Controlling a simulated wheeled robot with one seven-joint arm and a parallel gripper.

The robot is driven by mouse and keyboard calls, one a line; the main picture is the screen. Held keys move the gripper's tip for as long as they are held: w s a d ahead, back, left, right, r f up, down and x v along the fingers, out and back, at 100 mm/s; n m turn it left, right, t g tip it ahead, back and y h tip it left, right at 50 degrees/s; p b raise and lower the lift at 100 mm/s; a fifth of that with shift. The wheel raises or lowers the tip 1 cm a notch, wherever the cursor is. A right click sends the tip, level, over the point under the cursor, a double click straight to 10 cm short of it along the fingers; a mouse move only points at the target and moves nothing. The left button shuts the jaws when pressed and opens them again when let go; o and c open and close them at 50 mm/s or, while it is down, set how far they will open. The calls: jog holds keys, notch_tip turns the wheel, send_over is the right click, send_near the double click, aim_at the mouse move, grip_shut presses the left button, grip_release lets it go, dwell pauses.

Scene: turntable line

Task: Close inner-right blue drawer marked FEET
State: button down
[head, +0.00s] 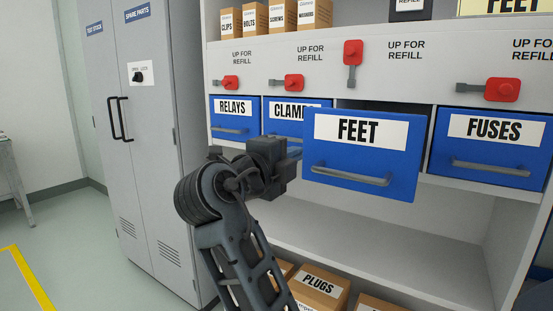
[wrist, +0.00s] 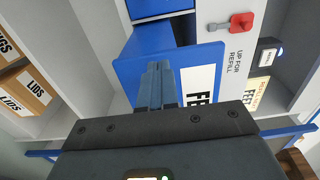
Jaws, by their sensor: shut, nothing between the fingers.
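The blue FEET drawer (head: 360,185) stands pulled out from the shelf unit, its front ahead of the neighbouring drawer fronts. It has a white FEET label and a grey bar handle (head: 350,176). My gripper (head: 296,153) is at the left edge of the drawer front in the head view, and its fingertips are partly hard to make out there. In the wrist view my gripper (wrist: 159,68) has its fingers shut together with nothing between them, overlapping the blue FEET front (wrist: 208,58). Whether they touch it I cannot tell.
The RELAYS (head: 233,131), CLAMPS (head: 285,130) and FUSES (head: 490,155) drawers sit flush in the row. The red lever (head: 352,52) above FEET is upright; the others lie sideways. A grey locker (head: 160,180) stands left. Open shelf space (head: 390,235) lies below.

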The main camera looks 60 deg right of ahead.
jog(key=shift+s+d, duration=0.15)
jog(key=shift+d, duration=1.1)
jog(key=d+b, duration=0.3)
jog(key=d, duration=0.3)
jog(key=s+d+b, duration=0.1)
jog(key=d+b, duration=0.2)
jog(key=d, duration=0.3)
jog(key=s+d+b, duration=0.1)
jog(key=d+b, duration=0.2)
jog(key=d, duration=0.3)
jog(key=shift+d, duration=0.35)
jog(key=shift+s+d+r, duration=0.1)
jog(key=shift+s+d, duration=0.05)
jog(key=shift+d, duration=0.4)
jog(key=shift+d, duration=0.1)
